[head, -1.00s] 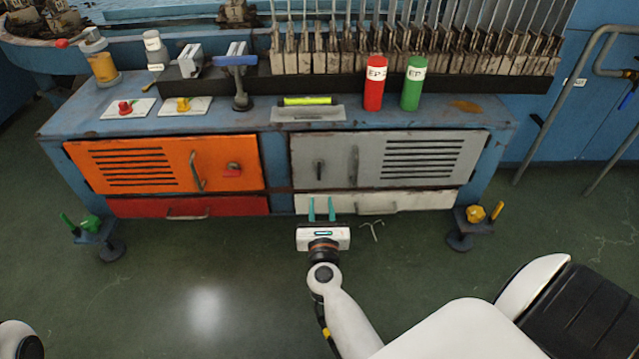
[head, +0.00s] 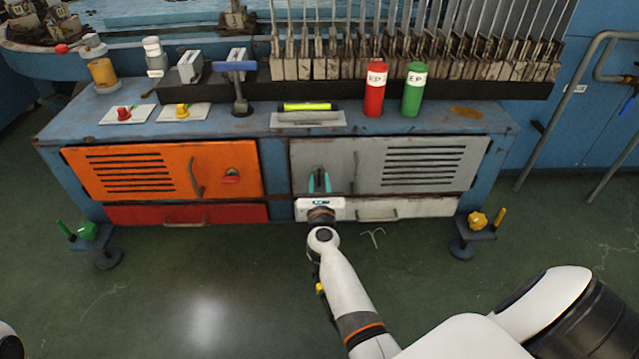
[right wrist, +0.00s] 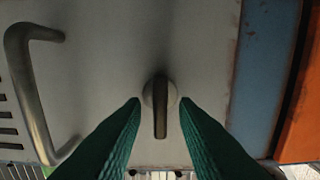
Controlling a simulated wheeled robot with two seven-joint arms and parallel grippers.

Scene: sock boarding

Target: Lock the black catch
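The black catch (right wrist: 160,105) is a dark lever on a round base on the grey door (head: 424,160). In the right wrist view its lever stands upright in the picture, between the two green fingertips. My right gripper (head: 319,182) is in front of the catch; it also shows in the right wrist view (right wrist: 160,101). Its fingers are apart, one on each side of the lever's lower part, with gaps visible. In the head view the gripper mostly hides the catch. My left gripper is not in view.
A bar handle (right wrist: 38,90) stands out from the grey door beside the catch. The orange door (head: 130,172) with a red catch (head: 231,177) is to the left. A white drawer (head: 415,207) lies below. The floor in front is mostly clear.

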